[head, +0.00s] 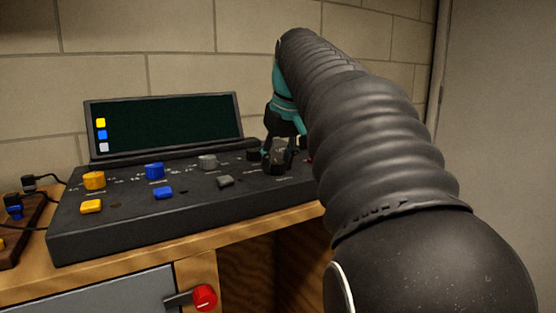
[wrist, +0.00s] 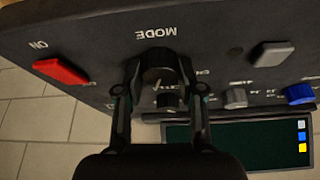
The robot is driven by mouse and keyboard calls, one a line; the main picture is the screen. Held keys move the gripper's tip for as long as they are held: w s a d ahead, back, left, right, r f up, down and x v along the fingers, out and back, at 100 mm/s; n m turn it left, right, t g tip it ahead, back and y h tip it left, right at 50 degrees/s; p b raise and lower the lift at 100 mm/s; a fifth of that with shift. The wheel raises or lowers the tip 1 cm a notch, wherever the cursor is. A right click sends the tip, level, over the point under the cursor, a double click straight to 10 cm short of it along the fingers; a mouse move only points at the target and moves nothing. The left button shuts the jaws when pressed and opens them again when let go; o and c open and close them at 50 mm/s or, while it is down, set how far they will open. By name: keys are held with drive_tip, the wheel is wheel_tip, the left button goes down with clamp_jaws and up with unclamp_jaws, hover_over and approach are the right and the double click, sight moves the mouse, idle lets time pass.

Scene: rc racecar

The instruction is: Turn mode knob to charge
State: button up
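The black mode knob (wrist: 158,63) sits beside the white word MODE on the dark control panel in the wrist view. My gripper (wrist: 160,72) points down at the panel, with one finger on each side of the knob. The fingertips are dark against the dark knob, so I cannot tell whether they press on it. In the head view my gripper (head: 277,158) is at the right part of the panel, over the knob (head: 274,168). The charge label and the knob's exact pointer setting are not readable.
The control panel (head: 130,228) stands on a wooden bench with a dark screen (head: 170,125) behind it. Yellow, blue and grey knobs and switches are to the left. A red ON switch (wrist: 61,71) is near the mode knob. A smaller dark knob (wrist: 168,100) is close by.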

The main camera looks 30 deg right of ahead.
drive_tip(key=shift+n, duration=0.3)
drive_tip(key=n+y, duration=0.1)
drive_tip(key=n, duration=0.2)
drive_tip(key=shift+d+n+y+p, duration=0.1)
drive_tip(key=shift+n+y+p, duration=0.2)
drive_tip(key=shift+p, duration=0.05)
drive_tip(key=shift+n+g+y, duration=0.5)
drive_tip(key=shift+n+y, duration=0.1)
drive_tip(key=shift+n, duration=1.2)
drive_tip(key=o, duration=1.1)
drive_tip(key=shift+o, duration=0.2)
drive_tip(key=shift+r, duration=0.1)
drive_tip(key=v, duration=0.7)
drive_tip(key=shift+d, duration=0.2)
